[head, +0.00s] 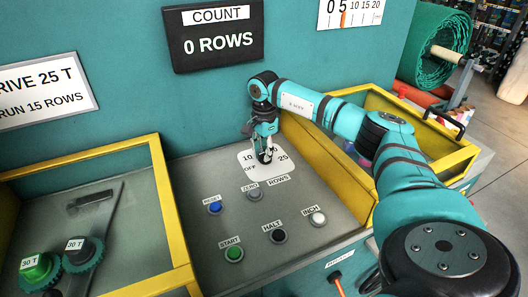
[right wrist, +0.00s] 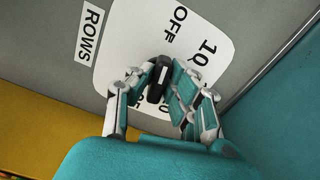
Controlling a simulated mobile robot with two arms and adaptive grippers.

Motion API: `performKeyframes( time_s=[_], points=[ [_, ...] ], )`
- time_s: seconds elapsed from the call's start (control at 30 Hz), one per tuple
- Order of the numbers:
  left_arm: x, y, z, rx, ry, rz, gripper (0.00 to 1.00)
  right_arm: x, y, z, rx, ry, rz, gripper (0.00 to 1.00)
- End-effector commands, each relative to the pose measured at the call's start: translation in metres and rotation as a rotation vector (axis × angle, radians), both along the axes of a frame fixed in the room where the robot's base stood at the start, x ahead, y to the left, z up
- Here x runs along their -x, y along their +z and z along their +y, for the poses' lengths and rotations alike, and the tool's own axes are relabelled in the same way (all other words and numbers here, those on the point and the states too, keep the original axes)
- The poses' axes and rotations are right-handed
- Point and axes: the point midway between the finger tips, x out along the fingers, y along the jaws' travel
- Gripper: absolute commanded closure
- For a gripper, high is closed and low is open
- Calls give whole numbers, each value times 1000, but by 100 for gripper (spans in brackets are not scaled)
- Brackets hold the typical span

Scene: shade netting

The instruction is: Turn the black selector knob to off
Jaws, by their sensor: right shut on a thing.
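The black selector knob (head: 264,158) stands on a white dial plate (head: 250,175) on the grey panel. OFF and 10 are on the plate's left side in the head view, and 20 is on its right. My right gripper (head: 264,149) reaches down over the plate and is shut on the knob. In the right wrist view the dark knob (right wrist: 156,82) sits between the two fingers, and OFF and 10 show beyond it. The fingers hide part of the knob and some numbers, so I cannot tell which mark it points to. My left gripper is not in view.
Below the plate are a blue reset button (head: 215,208), a grey zero button (head: 254,195), a green start button (head: 234,254), a black halt button (head: 278,236) and a white inch button (head: 317,218). Yellow-edged trays flank the panel. The counter (head: 213,36) reads 0 ROWS.

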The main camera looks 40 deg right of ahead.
Motion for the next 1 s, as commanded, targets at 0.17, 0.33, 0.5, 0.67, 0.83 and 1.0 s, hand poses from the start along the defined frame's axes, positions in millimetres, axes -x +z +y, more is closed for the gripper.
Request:
performKeyframes(
  time_s=[0.17,0.33,0.5,0.67,0.83,1.0],
  points=[
    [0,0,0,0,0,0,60,0,1,-1,1,1,-3,71],
    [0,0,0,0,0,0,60,0,1,0,1,0,-2,62],
    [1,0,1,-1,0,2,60,0,1,0,0,0,-1,62],
    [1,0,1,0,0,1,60,-1,16,0,0,-1,-5,62],
    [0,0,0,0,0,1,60,-1,50,0,0,0,-6,62],
    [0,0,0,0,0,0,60,-1,86,0,0,0,-6,62]
  ],
)
